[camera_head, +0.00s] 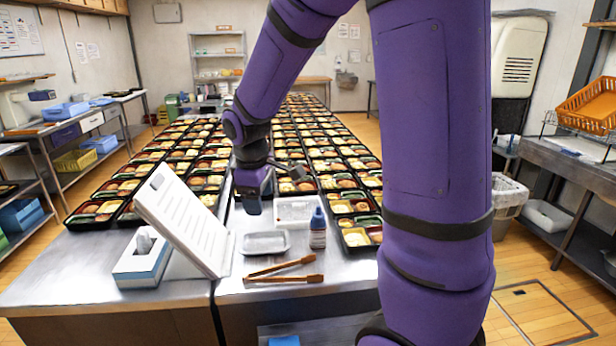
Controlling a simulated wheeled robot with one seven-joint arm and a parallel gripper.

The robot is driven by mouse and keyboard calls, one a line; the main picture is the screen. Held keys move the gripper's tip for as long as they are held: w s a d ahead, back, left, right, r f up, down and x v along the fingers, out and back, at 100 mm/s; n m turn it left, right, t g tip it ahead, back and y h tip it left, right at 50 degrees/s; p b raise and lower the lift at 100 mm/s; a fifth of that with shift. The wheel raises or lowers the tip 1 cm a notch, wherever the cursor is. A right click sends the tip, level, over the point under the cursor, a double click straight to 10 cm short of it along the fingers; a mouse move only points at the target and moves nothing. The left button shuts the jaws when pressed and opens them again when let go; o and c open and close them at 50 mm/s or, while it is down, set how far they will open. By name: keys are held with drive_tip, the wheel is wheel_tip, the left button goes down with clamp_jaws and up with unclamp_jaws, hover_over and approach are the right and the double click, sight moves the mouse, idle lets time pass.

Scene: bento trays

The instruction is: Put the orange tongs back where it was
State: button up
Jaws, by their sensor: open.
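The orange tongs (284,278) lie on the front part of the steel table (340,268), near its front edge. Their two arms are spread and meet at the left or right end; I cannot tell which. My gripper (253,208) points down above the table, behind the tongs and apart from them. It is open, and I see nothing held in it. The gap between its fingers is too small to make out. A shallow clear tray (265,243) lies between my gripper and the tongs.
A blue-labelled bottle (317,230) stands right of the shallow tray. A white tray (296,210) lies behind it. A propped paper sheet (182,222) and a tissue box (143,260) stand at left. Rows of bento trays (130,187) fill the table behind.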

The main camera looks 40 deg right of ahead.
drive_tip(key=s+a+r+m+t, duration=0.2)
drive_tip(key=s+r, duration=0.5)
drive_tip(key=s, duration=0.4)
drive_tip(key=s+a+r+m+t+y, duration=0.1)
drive_tip(key=s+r+m, duration=0.4)
drive_tip(key=s, duration=0.6)
drive_tip(key=shift+a+r+t, duration=0.6)
drive_tip(key=shift+a+r, duration=0.3)
drive_tip(key=shift+r, duration=0.2)
